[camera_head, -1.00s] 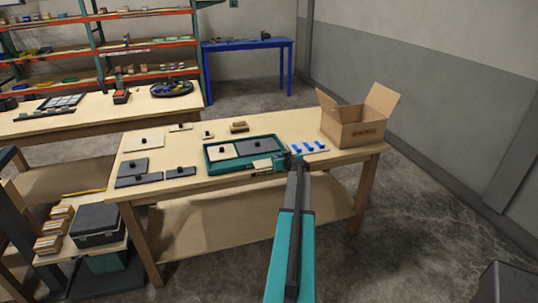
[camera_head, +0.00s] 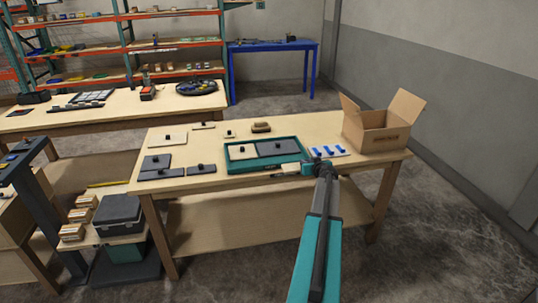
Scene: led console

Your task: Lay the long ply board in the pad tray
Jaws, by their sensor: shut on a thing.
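My gripper (camera_head: 301,169) is at the front right edge of the teal tray (camera_head: 232,170). It is shut on a pale wooden piece, seemingly the ply board (camera_head: 290,172), which sticks out to the left of the jaws; the jaws hide part of it. The tray lies on the wooden table and holds a pale board (camera_head: 241,152) on its left and a larger dark grey board (camera_head: 279,147) on its right, each with a black knob. Some bare tray floor seems to show along the front; the held piece covers part of it.
Grey knobbed boards (camera_head: 156,162) and a pale one (camera_head: 168,139) lie left of the tray. A brush-like block (camera_head: 261,127) is behind it. Blue pieces on a pale plate (camera_head: 327,151) and an open cardboard box (camera_head: 384,130) are to the right.

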